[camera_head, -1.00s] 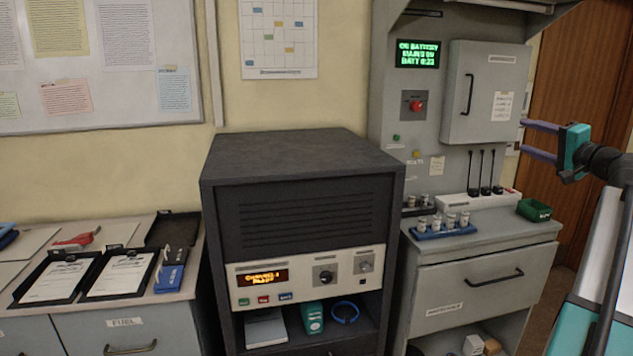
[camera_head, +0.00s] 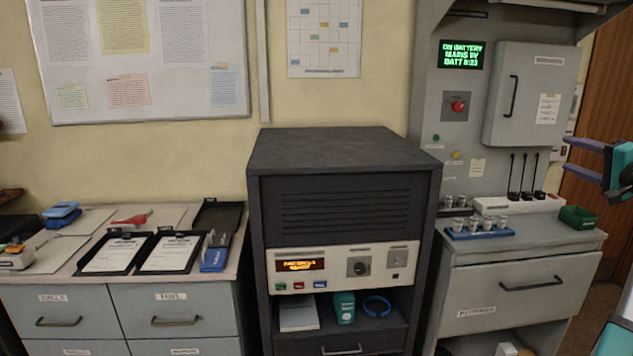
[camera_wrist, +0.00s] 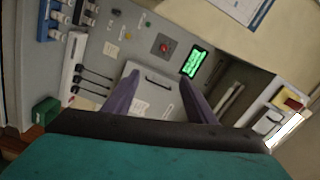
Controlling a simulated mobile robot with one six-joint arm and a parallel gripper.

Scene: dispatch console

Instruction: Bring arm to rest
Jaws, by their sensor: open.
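My gripper (camera_head: 586,160) is at the right edge of the head view, with its two purple fingers pointing left. The fingers are apart with nothing between them. In the wrist view my gripper (camera_wrist: 157,100) also shows open and empty, in front of the grey power panel. Most of my arm is cut off by the right edge of the head view. The fingers look clear of the panel's cabinet door (camera_head: 523,95).
A dark rack cabinet (camera_head: 345,165) stands in the middle. On the right, a grey counter (camera_head: 480,250) holds a blue tray of fuses (camera_head: 480,234) and a green bin (camera_head: 578,217). On the left, a drawer unit (camera_head: 120,300) carries clipboards (camera_head: 170,255).

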